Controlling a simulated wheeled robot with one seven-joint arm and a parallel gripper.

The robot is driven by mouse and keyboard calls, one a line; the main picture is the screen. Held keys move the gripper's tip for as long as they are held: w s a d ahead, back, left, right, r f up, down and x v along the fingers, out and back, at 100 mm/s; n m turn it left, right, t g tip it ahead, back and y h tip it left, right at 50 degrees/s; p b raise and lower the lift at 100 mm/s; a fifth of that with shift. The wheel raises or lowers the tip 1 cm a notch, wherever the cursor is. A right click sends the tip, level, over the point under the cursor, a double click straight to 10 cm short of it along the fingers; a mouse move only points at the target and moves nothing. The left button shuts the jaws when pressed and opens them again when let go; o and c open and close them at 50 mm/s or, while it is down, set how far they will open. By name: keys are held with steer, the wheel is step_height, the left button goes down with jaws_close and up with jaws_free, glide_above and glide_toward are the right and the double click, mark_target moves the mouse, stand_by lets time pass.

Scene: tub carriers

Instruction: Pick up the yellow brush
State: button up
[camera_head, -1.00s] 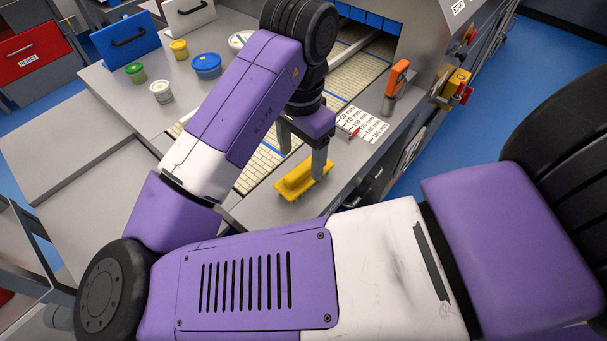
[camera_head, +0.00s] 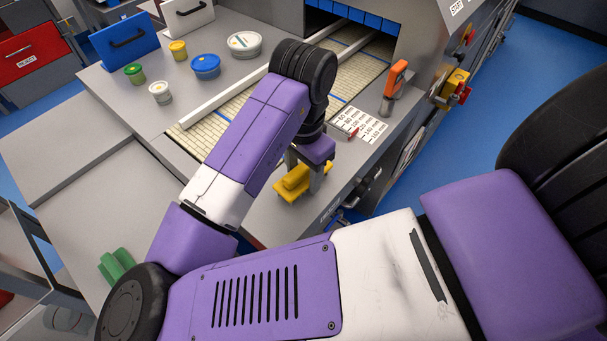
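The yellow brush (camera_head: 291,187) lies on the grey bench top near its front edge, beside the belt. My gripper (camera_head: 303,177) points down over it, with one finger on the far left side and the other at the right side of the brush. The fingers stand apart with the upper part of the brush between them. Whether they press on it is not clear. My gripper and wrist hide the right part of the brush.
A slatted belt (camera_head: 246,117) with light rails runs behind my arm into the machine. Several tubs, including a blue one (camera_head: 206,67), stand at the back left. An orange-handled tool (camera_head: 396,78) stands upright right of a measuring card (camera_head: 366,123). A green object (camera_head: 115,265) lies at lower left.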

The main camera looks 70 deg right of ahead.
mark_target(303, 167)
steer(key=c, duration=0.3)
step_height(303, 167, up, 20)
steer(key=shift+r+p, duration=0.1)
steer(key=shift+p, duration=0.75)
steer(key=o, duration=0.8)
steer(key=c, duration=0.5)
